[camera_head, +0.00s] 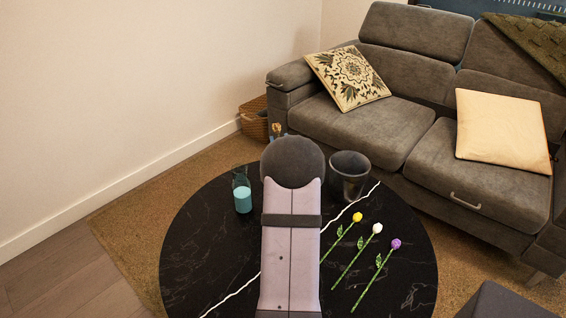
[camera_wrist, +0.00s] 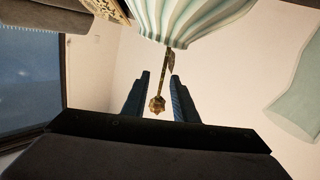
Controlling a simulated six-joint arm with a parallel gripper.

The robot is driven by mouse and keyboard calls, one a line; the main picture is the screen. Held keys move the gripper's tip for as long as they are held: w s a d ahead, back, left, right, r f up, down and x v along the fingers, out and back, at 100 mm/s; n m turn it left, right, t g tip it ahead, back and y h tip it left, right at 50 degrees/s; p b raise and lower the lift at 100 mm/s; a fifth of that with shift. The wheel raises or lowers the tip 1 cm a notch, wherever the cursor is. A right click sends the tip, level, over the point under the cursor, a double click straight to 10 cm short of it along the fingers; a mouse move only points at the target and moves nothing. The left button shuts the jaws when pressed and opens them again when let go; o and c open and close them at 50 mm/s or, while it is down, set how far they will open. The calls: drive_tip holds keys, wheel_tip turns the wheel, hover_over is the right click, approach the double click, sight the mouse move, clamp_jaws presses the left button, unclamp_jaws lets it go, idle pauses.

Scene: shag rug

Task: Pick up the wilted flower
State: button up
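The wilted flower (camera_wrist: 156,104) has a dried brown head on a thin brown stem. In the wrist view the stem runs from the mouth of a pale green ribbed vase (camera_wrist: 195,18). My gripper (camera_wrist: 159,76) is open, with one dark finger on each side of the stem and visible gaps. The flower head is between the fingers, nearer the palm than the tips. In the head view a small orange-brown flower head (camera_head: 277,129) shows above my arm. My arm hides the vase and most of my gripper there.
A round black table (camera_head: 195,240) carries a teal bottle (camera_head: 242,195), a black pot (camera_head: 349,172) and yellow (camera_head: 357,217), white (camera_head: 377,228) and purple (camera_head: 396,244) flowers lying flat. A grey sofa (camera_head: 380,125) and wicker basket (camera_head: 254,115) stand behind.

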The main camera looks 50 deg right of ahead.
drive_tip(key=shift+b+x, duration=0.35)
drive_tip(key=shift+x, duration=1.75)
drive_tip(key=shift+a+f, duration=0.1)
clamp_jaws()
